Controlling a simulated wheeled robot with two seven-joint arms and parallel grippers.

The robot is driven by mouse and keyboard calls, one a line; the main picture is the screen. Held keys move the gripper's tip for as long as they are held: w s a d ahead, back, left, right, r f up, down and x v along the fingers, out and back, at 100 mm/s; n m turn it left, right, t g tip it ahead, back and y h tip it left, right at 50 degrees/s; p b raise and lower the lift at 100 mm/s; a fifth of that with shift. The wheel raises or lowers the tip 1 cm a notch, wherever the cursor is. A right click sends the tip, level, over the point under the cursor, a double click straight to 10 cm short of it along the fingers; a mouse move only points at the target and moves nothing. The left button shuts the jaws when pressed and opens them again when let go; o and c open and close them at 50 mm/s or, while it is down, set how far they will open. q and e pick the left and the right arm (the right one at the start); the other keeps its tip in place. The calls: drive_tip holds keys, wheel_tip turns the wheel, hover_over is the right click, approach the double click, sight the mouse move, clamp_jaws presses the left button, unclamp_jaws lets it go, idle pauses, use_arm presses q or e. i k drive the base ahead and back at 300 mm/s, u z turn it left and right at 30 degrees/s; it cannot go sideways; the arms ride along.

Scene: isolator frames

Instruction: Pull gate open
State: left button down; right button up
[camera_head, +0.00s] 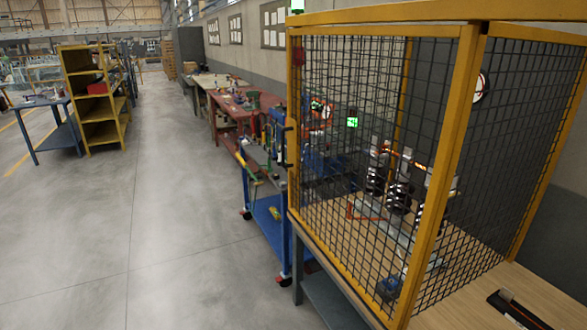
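A yellow-framed cage (446,165) with black wire mesh stands on a wooden-topped table at the right. Its left-facing mesh panel, which looks like the gate (345,160), sits flush in line with the cage frame and appears closed. A dark handle (288,147) shows on the upright at the panel's far left edge. Behind the mesh are dark ribbed insulators (398,195) on a grey base, with an orange-red bar across their top. Neither of my grippers is in view.
A black item (515,308) lies on the wooden tabletop (470,298) at bottom right. A blue tool cart (266,205) stands just left of the cage. Red workbenches (230,112) line the wall beyond. The concrete floor (170,220) at left is clear.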

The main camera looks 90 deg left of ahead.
sight(468, 35)
drive_tip(key=u, duration=2.95)
drive_tip(key=i, duration=0.3)
drive_tip(key=u, duration=1.2)
drive_tip(key=i, duration=1.25)
drive_tip(key=z, duration=0.3)
drive_tip(key=i, duration=1.05)
drive_tip(key=z, duration=0.85)
